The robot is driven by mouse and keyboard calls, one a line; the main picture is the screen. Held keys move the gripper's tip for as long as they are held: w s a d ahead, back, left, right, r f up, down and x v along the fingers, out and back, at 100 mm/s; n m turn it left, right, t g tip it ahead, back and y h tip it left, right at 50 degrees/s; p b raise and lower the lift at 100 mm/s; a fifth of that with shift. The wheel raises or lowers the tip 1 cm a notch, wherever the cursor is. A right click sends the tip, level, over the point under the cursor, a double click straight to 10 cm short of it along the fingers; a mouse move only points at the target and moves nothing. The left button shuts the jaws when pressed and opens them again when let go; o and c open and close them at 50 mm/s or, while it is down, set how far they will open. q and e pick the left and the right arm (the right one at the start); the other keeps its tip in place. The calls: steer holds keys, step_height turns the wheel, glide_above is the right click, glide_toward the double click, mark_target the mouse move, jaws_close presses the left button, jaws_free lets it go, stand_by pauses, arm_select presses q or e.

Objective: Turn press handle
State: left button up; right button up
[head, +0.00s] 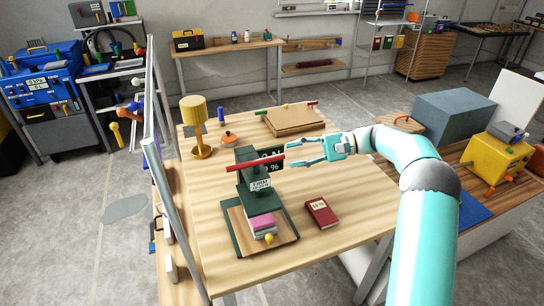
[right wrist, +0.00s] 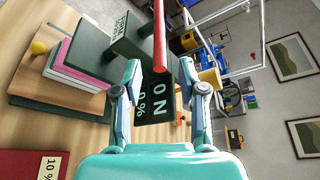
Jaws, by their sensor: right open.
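Pink and grey slabs (head: 263,222) sit under the press head. A dark display (head: 271,163) behind it reads 0 N, 0 %. My left gripper is out of view.
A red book-like block (head: 321,213) marked 10 % lies right of the press. A yellow lamp (head: 197,125) stands at the back left, and brown boards (head: 294,120) lie at the back. A metal post (head: 172,219) rises along the table's left edge. The table's front right is clear.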

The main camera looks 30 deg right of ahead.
mark_target(282, 157)
steer(key=p+x, duration=0.1)
steer(key=x, duration=0.5)
steer(key=shift+a, duration=0.15)
jaws_close()
steer(key=shift+s+a, duration=0.1)
steer(key=shift+a, duration=0.05)
steer(key=shift+f, duration=0.1)
